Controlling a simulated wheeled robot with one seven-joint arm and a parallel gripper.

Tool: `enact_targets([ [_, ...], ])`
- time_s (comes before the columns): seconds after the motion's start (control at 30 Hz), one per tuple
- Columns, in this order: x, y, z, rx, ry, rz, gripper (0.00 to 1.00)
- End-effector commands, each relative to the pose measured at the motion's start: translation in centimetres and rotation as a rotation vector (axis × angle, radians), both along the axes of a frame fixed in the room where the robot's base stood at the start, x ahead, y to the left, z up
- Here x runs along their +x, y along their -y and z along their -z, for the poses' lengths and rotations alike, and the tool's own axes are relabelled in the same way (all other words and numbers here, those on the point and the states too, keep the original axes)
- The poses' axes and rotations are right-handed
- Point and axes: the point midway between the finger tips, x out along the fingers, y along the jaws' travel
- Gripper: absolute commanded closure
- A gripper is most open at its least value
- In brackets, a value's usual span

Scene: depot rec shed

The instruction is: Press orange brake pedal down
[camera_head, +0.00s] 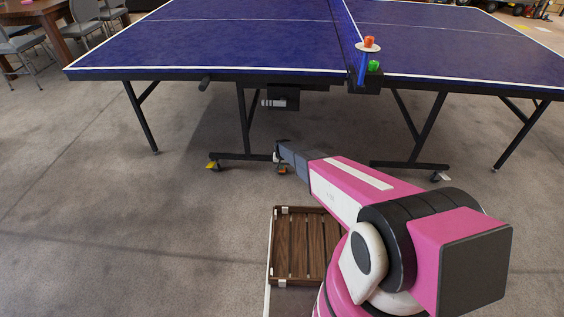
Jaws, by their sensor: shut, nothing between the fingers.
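The blue table-tennis table (225,45) stands on black legs with wheeled feet. A small orange part (282,170), which looks like the orange brake pedal, shows low at the right end of the left foot bar, partly hidden by my gripper. A yellow pedal (213,165) is at the left end of that bar. My gripper (279,152) is at the end of my pink arm, shut and empty, right by the orange part and seemingly just above it. I cannot tell whether they touch or whether the pedal is up or down.
A pale pedal (446,177) sits at the right foot. Orange and green items (370,42) are at the table's net post. Chairs (88,14) stand far left. The carpet at left is clear.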

Motion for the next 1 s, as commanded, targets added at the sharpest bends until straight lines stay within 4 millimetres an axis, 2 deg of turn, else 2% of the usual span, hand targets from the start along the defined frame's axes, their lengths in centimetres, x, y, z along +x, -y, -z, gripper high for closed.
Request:
enact_targets([
  [0.6, -0.4, 0.0, 0.5, -0.002, 0.017, 0.0, 1.0],
  [1.0, -1.6, -0.1, 1.9, -0.007, 0.214, -0.001, 1.0],
])
